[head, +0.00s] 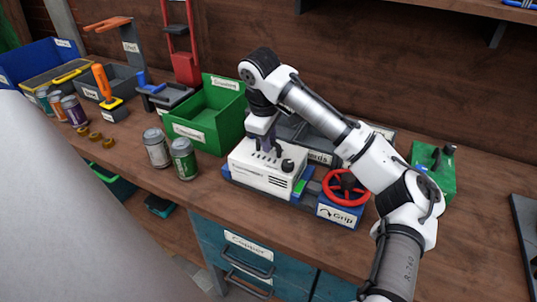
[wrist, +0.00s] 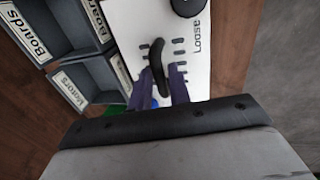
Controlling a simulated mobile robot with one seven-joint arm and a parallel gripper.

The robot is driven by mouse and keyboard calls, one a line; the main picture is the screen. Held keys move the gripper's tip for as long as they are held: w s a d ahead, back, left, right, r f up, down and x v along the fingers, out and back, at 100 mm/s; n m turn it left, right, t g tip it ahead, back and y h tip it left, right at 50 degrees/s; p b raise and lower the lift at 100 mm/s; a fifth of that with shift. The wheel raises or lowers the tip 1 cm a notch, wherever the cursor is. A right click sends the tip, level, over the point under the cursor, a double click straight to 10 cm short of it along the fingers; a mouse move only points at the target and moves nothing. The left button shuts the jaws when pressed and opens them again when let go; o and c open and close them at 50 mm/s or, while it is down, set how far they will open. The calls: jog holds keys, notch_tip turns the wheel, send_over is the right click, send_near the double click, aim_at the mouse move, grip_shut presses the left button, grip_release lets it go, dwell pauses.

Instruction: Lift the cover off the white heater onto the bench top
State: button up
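The white heater (head: 262,177) sits on the bench in a dark holder, with a white slotted cover on top. The cover (wrist: 190,60) is marked "Loose" and carries a black knob and a dark curved handle (wrist: 157,62). My gripper (head: 268,144) points down over the heater. In the wrist view its purple fingers (wrist: 163,85) lie close on both sides of the handle and look shut on it. The cover appears to rest on the heater; I see no clear gap. The lower part of the handle is partly hidden between the fingers.
A red handwheel (head: 346,188) by a "Grip" label is right of the heater. Two cans (head: 184,158) and a green bin (head: 208,115) stand left. Grey label bins (wrist: 85,75) are behind. Bare bench top (head: 440,235) lies front right, under my arm.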

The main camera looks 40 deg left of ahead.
jog(key=shift+w+f, duration=0.2)
jog(key=shift+f, duration=0.55)
grip_shut()
jog(key=shift+r, duration=0.1)
notch_tip(320, 180, up, 20)
